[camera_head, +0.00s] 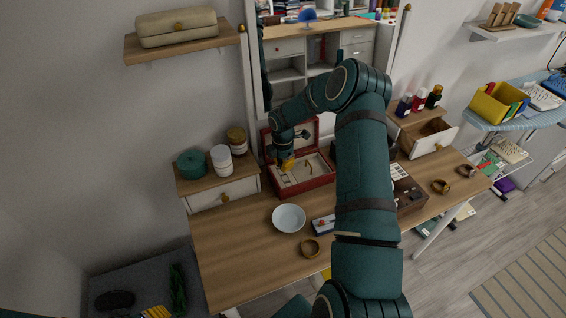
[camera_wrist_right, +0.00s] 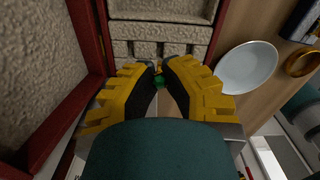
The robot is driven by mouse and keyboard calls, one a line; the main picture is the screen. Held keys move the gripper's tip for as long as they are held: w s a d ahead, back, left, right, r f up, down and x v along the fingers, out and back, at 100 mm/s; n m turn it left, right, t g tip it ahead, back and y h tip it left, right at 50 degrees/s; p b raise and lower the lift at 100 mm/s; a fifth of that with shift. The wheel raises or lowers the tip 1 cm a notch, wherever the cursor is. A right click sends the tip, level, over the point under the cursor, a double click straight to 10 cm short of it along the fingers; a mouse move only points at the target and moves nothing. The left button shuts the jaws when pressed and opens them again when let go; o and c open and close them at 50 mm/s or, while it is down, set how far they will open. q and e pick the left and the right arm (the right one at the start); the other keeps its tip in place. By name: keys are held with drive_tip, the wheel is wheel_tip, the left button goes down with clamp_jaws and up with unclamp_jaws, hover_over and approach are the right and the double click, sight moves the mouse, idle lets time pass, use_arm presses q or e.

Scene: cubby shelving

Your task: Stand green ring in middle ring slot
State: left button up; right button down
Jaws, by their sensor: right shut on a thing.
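The red jewelry box (camera_head: 302,186) stands open on the desk, its cream lining (camera_wrist_right: 160,32) filling the wrist view. A row of dark ring slots (camera_wrist_right: 146,49) runs across the lining. My right gripper (camera_head: 286,163) points down over the back left of the box. Its yellow fingers (camera_wrist_right: 162,75) are closed on the green ring (camera_wrist_right: 159,80). Only a small green bit of the ring shows between the fingertips, just on the near side of the slot row. I cannot tell whether it touches the lining. A ridged yellow piece at the bottom left of the head view may be my left gripper.
A white bowl (camera_head: 289,218) and a brass-coloured bangle (camera_head: 310,248) lie in front of the box. A brown compartment tray (camera_head: 409,196) is to its right. The box's raised lid (camera_head: 308,132) is close behind my right gripper. The desk's left front is clear.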

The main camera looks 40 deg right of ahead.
sight(283, 177)
drive_tip(key=shift+f+b, duration=0.45)
drive_tip(key=shift+f, duration=0.5)
idle(1.1)
drive_tip(key=shift+f+b, duration=1.05)
drive_tip(key=shift+f, duration=0.15)
drive_tip(key=c, duration=1)
unclamp_jaws()
drive_tip(key=shift+r, duration=0.1)
wheel_tip(283, 177, up, 12)
